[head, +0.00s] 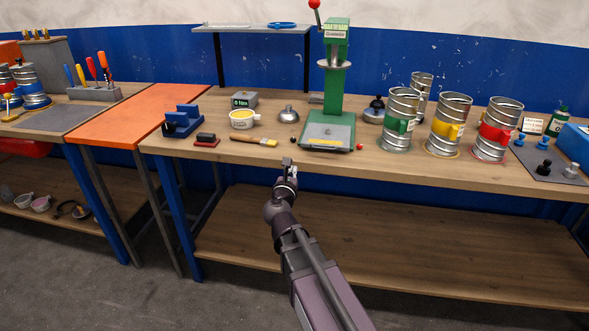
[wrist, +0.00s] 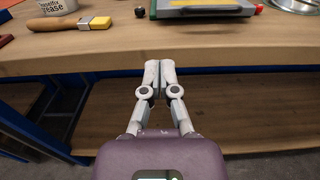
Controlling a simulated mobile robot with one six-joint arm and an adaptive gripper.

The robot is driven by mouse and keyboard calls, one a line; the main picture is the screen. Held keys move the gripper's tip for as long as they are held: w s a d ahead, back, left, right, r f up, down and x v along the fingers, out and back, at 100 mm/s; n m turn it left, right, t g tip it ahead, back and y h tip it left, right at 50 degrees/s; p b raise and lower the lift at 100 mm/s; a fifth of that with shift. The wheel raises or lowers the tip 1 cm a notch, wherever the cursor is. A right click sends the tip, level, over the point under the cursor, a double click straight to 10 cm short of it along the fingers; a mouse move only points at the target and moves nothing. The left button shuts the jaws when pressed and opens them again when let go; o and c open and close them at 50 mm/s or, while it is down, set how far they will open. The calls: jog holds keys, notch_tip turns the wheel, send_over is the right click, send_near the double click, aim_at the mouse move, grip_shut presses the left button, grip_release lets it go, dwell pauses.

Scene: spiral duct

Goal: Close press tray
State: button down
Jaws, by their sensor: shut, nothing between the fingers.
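A green press (head: 336,80) with a red-knobbed lever stands upright on the wooden bench. Its tray (head: 328,133) is the grey-topped, green-edged part at its foot; I cannot tell how far out it sits. In the wrist view the front edge of the tray (wrist: 205,8) shows at the top. My gripper (head: 288,163) is shut and empty, in front of the bench edge and left of the press, apart from the tray. The wrist view shows its fingertips (wrist: 160,66) together, short of the bench edge.
A brush (head: 253,139), a grease tub (head: 243,118) and a metal dome (head: 288,114) lie left of the press. A red ball (head: 359,147) is by its right front. Several duct pieces (head: 447,125) stand right. The bench's front strip (wrist: 215,48) is clear.

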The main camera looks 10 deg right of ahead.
aim_at(323, 149)
jog(key=c, duration=0.7)
grip_release()
jog(key=shift+r, duration=0.1)
jog(key=r+m+g+h+p, duration=0.1)
jog(key=m+p, duration=0.1)
jog(key=m, duration=0.5)
jog(key=d+r+m+g+h+p, duration=0.1)
jog(key=m+g+h+p, duration=0.1)
jog(key=m, duration=0.5)
jog(key=d+r+m+g+h+p, duration=0.1)
jog(key=r+m+g+p, duration=0.1)
jog(key=m, duration=0.5)
jog(key=shift+s+d+m+h+p, duration=0.25)
jog(key=shift+m+h+p, duration=0.15)
jog(key=shift+p, duration=0.5)
jog(key=shift+w+f, duration=0.1)
jog(key=b+x, duration=0.2)
jog(key=x, duration=1.1)
jog(key=shift+w+d+f+b, duration=0.15)
jog(key=shift+d+f+b, duration=0.1)
jog(key=shift+b, duration=0.1)
grip_shut()
